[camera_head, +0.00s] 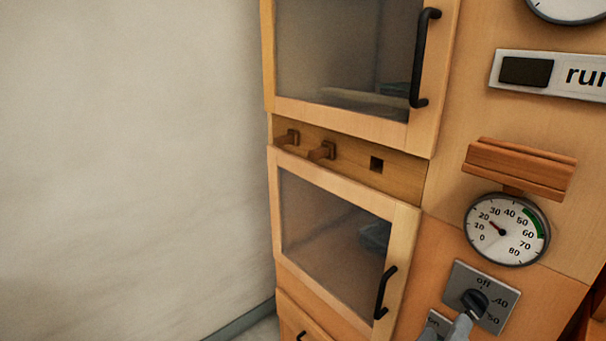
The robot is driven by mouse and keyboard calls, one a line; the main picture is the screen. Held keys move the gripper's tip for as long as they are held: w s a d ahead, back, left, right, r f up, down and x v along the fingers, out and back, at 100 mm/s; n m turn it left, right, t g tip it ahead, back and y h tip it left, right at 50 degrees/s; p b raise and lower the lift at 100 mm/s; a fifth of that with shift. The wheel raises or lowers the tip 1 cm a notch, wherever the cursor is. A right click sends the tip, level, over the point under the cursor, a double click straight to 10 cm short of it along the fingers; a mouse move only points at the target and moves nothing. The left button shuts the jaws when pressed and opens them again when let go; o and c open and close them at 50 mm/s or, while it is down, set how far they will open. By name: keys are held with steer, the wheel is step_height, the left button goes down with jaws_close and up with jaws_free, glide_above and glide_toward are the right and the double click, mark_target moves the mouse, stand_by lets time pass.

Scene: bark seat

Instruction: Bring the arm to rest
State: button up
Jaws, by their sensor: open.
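Two pale grey tips at the bottom edge, right of centre, look like the fingers of my gripper (446,334). They are apart, with nothing seen between them. The rest of the gripper and my arm are below the picture. The right tip is just below the black knob (474,301) of a grey dial plate (503,309) marked off, 40 and 50. Whether it touches the knob I cannot tell.
A wooden cabinet has an upper glass door (340,55) and a lower glass door (330,230), both shut, with black handles. Two wooden pegs (318,151) stick out between them. A round gauge (507,229) sits below a wooden ledge (520,168). A bare wall (120,150) is at left.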

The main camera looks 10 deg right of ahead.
steer(key=w+a+n+t+y, duration=0.2)
steer(key=w+a+t+y, duration=0.1)
steer(key=a+y, duration=0.1)
steer(key=s+a+f+n+t+y+p, duration=0.2)
steer(key=s+a+f+n+y, duration=0.1)
steer(key=s+a+f+y, duration=0.55)
steer(key=s+d+r+m+p, duration=0.1)
steer(key=s+d+r+m, duration=0.1)
steer(key=s, duration=0.6)
steer(key=s+d+r+m+g+y+p, duration=0.1)
steer(key=s+d+r+m+p, duration=0.1)
steer(key=s, duration=0.5)
steer(key=s+d+r+m+p, duration=0.2)
steer(key=s+d+m, duration=0.1)
steer(key=s, duration=0.5)
steer(key=shift+s+d+r+g, duration=0.15)
steer(key=shift+s+d+g, duration=0.15)
steer(key=shift+d+g, duration=0.1)
steer(key=shift+y, duration=0.25)
